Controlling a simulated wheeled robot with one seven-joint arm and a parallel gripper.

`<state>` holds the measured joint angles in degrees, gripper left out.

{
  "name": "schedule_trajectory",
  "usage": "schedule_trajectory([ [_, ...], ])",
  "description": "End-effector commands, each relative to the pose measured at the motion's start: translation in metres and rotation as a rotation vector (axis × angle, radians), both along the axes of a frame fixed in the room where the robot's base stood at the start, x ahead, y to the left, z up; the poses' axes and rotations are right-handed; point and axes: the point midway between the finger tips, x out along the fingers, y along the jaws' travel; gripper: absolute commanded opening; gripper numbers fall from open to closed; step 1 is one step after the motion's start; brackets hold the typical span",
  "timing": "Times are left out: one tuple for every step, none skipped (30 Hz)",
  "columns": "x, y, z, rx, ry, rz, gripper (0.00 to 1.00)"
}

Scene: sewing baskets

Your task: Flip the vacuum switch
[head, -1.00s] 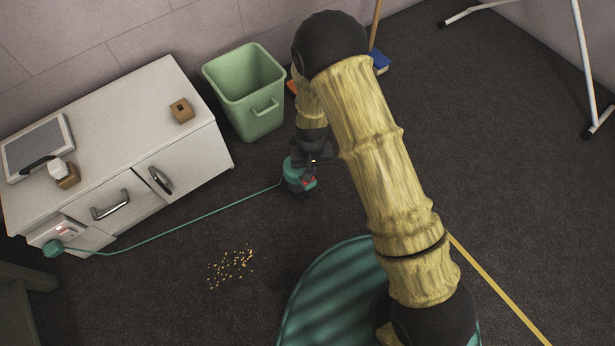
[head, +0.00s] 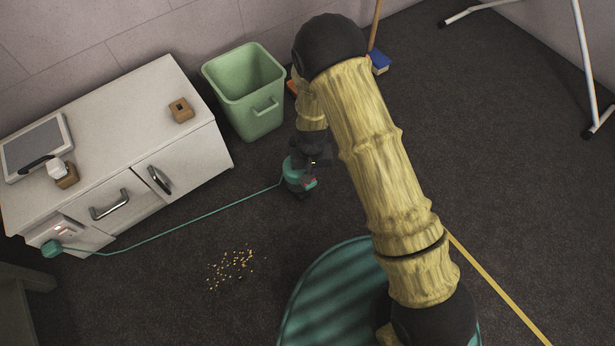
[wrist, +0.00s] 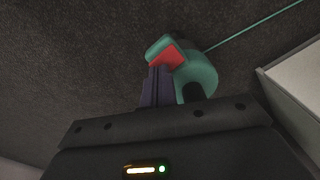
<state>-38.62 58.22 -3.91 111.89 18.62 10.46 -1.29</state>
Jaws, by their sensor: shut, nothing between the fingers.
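The vacuum (head: 293,171) is a small teal and dark unit on the dark carpet, with a teal cord running left to a plug (head: 52,248) at the cabinet's front. In the wrist view the vacuum (wrist: 201,80) shows a red switch (wrist: 168,57) on its raised end.
A white cabinet (head: 120,110) stands to the left. A green bin (head: 245,92) stands behind the vacuum. Yellow crumbs (head: 231,268) lie on open carpet. A round teal striped rug (head: 330,300) is in front, and a yellow strip (head: 500,292) crosses the floor at right.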

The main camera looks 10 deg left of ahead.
Motion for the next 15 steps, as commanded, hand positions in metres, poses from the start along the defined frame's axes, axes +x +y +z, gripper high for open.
schedule_trajectory([
  [0.0,0.0,-0.001,0.0,0.0,0.0,0.0],
  [0.0,0.0,-0.0014,0.0,0.0,0.0,0.0],
  [0.0,0.0,-0.0019,0.0,0.0,0.0,0.0],
  [0.0,0.0,-0.0022,0.0,0.0,0.0,0.0],
  [0.0,0.0,-0.0026,0.0,0.0,0.0,0.0],
  [0.0,0.0,-0.0031,0.0,0.0,0.0,0.0],
  [-0.0001,0.0,-0.0035,0.0,0.0,0.0,0.0],
  [-0.0001,0.0,-0.0038,0.0,0.0,0.0,0.0],
  [-0.0001,0.0,-0.0043,0.0,0.0,0.0,0.0],
  [-0.0002,-0.0001,-0.0047,0.0,0.001,0.0,0.0],
  [-0.0002,-0.0001,-0.0051,0.0,0.001,0.0,0.0],
  [-0.0002,-0.0001,-0.0056,0.0,0.001,0.0,0.0],
  [-0.0002,-0.0001,-0.006,0.0,0.001,0.0,0.0],
  [-0.0003,-0.0001,-0.0064,0.0,0.001,0.0,0.0],
  [-0.0003,-0.0001,-0.0063,0.0,0.001,0.0,0.0],
])
